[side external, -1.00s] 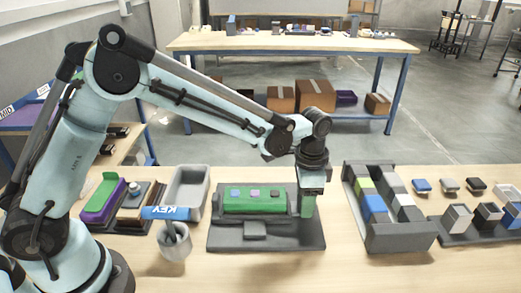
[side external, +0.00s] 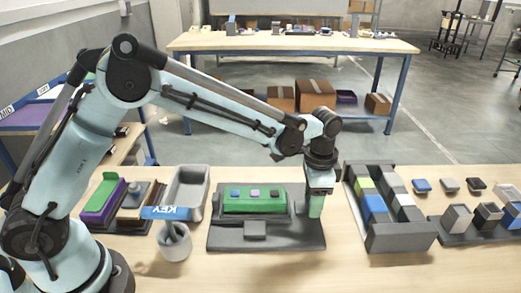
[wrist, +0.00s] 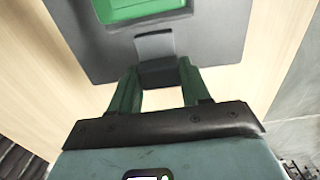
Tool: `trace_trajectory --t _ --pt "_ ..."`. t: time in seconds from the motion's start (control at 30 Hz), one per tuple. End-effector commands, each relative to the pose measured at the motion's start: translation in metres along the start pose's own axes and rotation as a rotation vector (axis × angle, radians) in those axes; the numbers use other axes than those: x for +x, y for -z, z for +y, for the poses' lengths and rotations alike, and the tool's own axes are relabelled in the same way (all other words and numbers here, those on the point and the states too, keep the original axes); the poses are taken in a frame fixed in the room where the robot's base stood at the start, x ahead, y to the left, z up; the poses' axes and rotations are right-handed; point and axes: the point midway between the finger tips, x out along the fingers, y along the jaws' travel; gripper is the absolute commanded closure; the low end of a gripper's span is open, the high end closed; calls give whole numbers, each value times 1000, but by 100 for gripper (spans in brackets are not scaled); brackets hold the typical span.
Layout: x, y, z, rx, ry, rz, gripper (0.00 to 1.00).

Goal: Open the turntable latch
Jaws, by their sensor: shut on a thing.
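The turntable fixture is a dark grey base plate (side external: 225,241) with a green block (side external: 254,204) on it. A grey block (side external: 255,230) stands at the plate's front. My gripper (side external: 315,212) is low over the plate's right end, fingers pointing down. In the wrist view my gripper (wrist: 158,76) has its green fingers on either side of a dark grey latch piece (wrist: 158,70), shut on it. The contact faces are hidden. The green block (wrist: 130,8) shows at the top edge there.
A grey bin with coloured blocks (side external: 400,238) stands close to the right of the fixture. A grey tray (side external: 187,190) and a cup with the KEY-labelled piece (side external: 173,245) stand to the left. The front table strip is clear.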

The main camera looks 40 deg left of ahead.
Motion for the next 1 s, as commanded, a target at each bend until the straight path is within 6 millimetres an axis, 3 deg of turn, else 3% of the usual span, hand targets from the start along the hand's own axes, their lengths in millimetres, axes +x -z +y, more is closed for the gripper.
trace_trajectory --t 0.07,0.1,0.23,0.57,1.0 --pt "0 2 0 0 2 9 73" --pt "0 3 0 0 2 9 52" --pt "0 2 0 1 2 9 34" --pt "-3 2 0 0 1 6 34" --pt "-38 1 0 0 1 5 34"
